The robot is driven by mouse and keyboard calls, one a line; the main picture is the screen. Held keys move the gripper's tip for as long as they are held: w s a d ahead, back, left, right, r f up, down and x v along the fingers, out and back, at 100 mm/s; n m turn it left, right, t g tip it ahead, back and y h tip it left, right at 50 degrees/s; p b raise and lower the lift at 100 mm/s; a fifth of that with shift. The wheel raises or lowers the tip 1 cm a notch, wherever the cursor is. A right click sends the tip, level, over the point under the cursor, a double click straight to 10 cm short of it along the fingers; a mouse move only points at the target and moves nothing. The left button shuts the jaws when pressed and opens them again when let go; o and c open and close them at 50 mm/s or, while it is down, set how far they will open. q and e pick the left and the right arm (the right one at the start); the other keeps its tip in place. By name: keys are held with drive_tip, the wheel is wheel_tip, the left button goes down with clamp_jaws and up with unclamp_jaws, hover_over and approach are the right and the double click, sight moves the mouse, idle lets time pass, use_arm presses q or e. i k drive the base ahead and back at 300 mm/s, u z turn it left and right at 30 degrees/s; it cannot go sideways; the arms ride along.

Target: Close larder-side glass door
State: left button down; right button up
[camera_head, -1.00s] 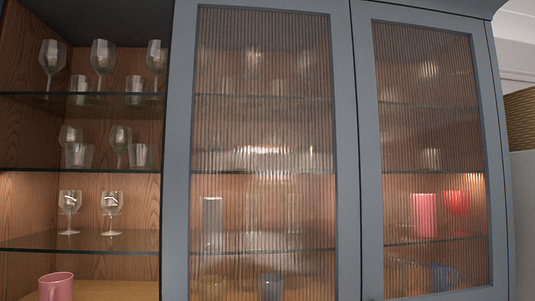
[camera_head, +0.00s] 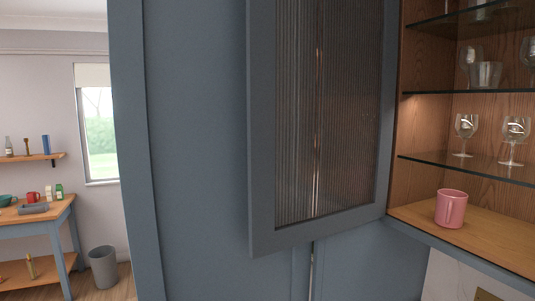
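In the head view a glass door (camera_head: 262,150) with a blue-grey frame and ribbed glass stands swung open to the left of the open cabinet section. Its right edge meets the left side of the cabinet opening. The cabinet interior (camera_head: 425,128) shows wood panelling, glass shelves and stemmed glasses (camera_head: 466,130). A pink mug (camera_head: 451,208) stands on the wooden bottom board (camera_head: 490,245). Neither of my grippers is in view.
A tall blue-grey panel (camera_head: 195,150) stands behind and left of the door. Further left are a wooden side table (camera_head: 35,217), a grey bin (camera_head: 103,267), a small wall shelf (camera_head: 30,158) and a window (camera_head: 97,130). Some floor shows beside the bin.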

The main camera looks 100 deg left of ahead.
sight(322, 75)
drive_tip(key=u, duration=3.2)
drive_tip(key=k, duration=0.4)
drive_tip(key=z, duration=0.2)
